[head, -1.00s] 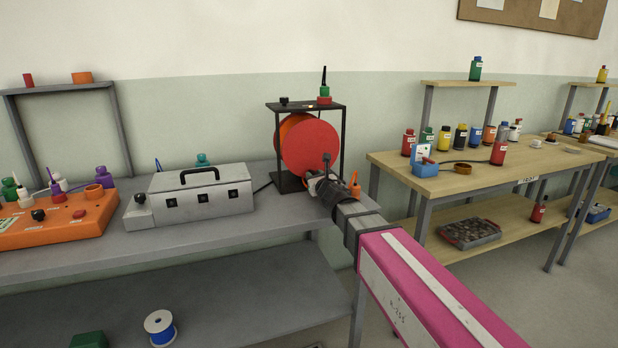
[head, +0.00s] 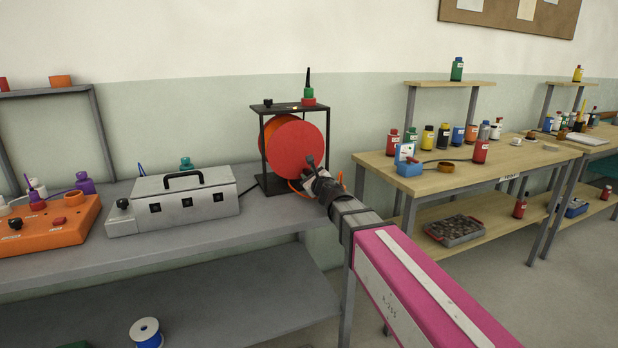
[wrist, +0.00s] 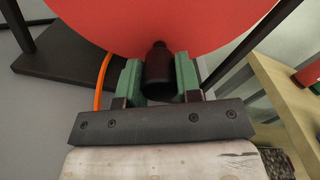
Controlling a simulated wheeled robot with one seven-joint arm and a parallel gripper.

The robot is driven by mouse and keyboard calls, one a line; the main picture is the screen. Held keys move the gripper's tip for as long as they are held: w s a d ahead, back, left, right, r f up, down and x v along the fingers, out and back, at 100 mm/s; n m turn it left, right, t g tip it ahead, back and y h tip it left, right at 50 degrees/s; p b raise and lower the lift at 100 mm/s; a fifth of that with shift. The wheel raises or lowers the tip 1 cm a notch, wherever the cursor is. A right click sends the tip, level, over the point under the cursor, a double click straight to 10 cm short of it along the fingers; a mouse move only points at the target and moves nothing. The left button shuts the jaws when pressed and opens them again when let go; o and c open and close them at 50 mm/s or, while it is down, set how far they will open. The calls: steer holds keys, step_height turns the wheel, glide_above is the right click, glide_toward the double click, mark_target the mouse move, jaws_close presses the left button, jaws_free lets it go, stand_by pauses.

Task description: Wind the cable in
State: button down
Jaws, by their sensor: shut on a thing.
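A red cable reel (head: 298,146) stands upright in a black frame (head: 262,150) on the grey bench. My gripper (head: 318,180) is at the lower right of the reel's face. In the wrist view its green fingers are shut on the reel's dark crank handle (wrist: 159,70), in front of the red disc (wrist: 120,25). The handle's top also shows in the head view (head: 310,161). The orange cable (wrist: 103,80) runs down left of the fingers, and a piece of it shows beside my gripper in the head view (head: 296,188). My gripper hides part of the cable.
A grey metal case (head: 172,203) and an orange control box (head: 50,222) stand left of the reel on the grey bench (head: 190,250). Right of my arm is a wooden table (head: 445,180) with several bottles. Small items stand on the frame's top. A gap separates the two tables.

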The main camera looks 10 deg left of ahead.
steer(key=c, duration=0.8)
jaws_free()
steer(key=shift+s, duration=0.1)
steer(key=v, duration=1)
steer(key=shift+s+d, duration=0.2)
steer(key=shift+d, duration=0.05)
